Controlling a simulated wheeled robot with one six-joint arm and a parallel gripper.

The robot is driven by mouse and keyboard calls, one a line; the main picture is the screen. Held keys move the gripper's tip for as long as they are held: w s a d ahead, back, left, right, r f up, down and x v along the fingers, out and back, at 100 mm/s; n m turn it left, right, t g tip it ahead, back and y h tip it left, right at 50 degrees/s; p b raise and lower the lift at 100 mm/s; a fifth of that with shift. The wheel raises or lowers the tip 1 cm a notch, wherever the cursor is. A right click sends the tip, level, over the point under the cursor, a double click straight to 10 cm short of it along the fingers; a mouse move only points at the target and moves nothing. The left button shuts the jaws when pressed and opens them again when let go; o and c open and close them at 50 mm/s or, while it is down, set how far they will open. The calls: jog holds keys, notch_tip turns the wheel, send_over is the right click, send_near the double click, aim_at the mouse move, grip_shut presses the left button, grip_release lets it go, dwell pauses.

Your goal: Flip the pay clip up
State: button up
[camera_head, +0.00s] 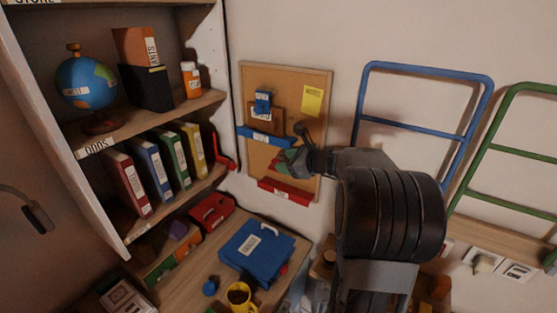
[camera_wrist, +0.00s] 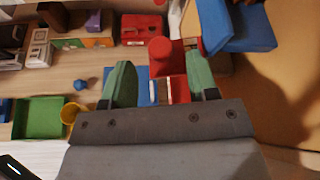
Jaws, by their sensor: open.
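A corkboard (camera_head: 252,170) hangs on the wall. A blue clip (camera_head: 263,102) is at its upper left, a blue labelled bar (camera_head: 262,137) below that and a red labelled bar (camera_head: 285,191) at its bottom. The labels are too small for me to tell which is the pay clip. My gripper (camera_head: 287,161) is at the board's lower part, between the two bars. In the wrist view my gripper (camera_wrist: 160,85) has its green fingers apart, with a red piece with a round knob (camera_wrist: 161,47) showing between and beyond them. I cannot tell whether they touch it.
A shelf with a globe (camera_head: 86,82) and binders stands at the left. Blue (camera_head: 427,69) and green rails stand at the right. A yellow note (camera_head: 312,100) is on the board.

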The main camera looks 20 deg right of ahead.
aim_at(277, 161)
jog(key=shift+x, duration=1.75)
jog(key=shift+c, duration=0.5)
jog(key=c, duration=0.8)
jog(key=r+p, duration=0.1)
jog(key=p, duration=0.1)
jog(key=shift+d+m+p, duration=0.1)
jog(key=shift+m+p, duration=0.25)
jog(key=shift+m, duration=0.05)
jog(key=shift+w+f, duration=0.1)
jog(key=shift+f, duration=0.15)
jog(key=o, duration=0.9)
jog(key=shift+b, duration=0.3)
